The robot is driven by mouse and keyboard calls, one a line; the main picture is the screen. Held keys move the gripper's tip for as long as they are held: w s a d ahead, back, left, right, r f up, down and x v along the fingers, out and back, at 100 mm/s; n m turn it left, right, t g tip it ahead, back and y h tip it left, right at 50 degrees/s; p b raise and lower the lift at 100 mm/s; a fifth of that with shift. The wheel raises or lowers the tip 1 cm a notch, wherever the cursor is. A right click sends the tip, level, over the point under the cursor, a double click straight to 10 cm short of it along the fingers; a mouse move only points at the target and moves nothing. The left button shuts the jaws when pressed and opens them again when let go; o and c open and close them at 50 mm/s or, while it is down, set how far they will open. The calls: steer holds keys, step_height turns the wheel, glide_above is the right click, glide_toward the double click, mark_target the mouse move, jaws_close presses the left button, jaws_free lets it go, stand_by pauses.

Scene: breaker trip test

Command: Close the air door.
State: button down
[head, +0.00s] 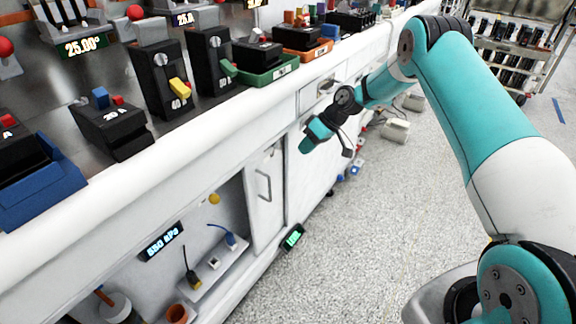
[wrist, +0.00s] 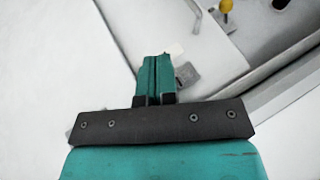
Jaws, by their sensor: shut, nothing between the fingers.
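A white door panel with a bar handle (head: 264,185) is on the bench's front, below the worktop. The compartment to its left is uncovered, showing a pressure display (head: 162,242) reading 550 kPa and a yellow knob (head: 214,198). I cannot tell whether the panel is hinged or slides. My gripper (head: 304,148) is in front of the bench, above and to the right of the handle, apart from it. In the wrist view my gripper (wrist: 158,58) has its teal fingers together and empty. The yellow knob (wrist: 226,7) shows at the top of that view.
Breakers, including a black one with a yellow lever (head: 160,80), and a green tray (head: 266,72) stand on the bench. A small green-lit display (head: 293,237) is low beside the cabinet. The speckled floor (head: 350,260) to the right is mostly clear. A wheeled rack (head: 500,50) stands at the back.

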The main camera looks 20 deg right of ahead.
glide_toward(263, 177)
step_height(263, 177, down, 3)
steer(key=s, duration=0.2)
steer(key=shift+s+a+f+p, duration=0.1)
steer(key=shift+s+a+p, duration=0.25)
steer(key=shift+a, duration=0.3)
steer(key=shift+s+a+p, duration=0.1)
steer(key=shift+s+a, duration=0.3)
steer(key=shift+a, duration=0.25)
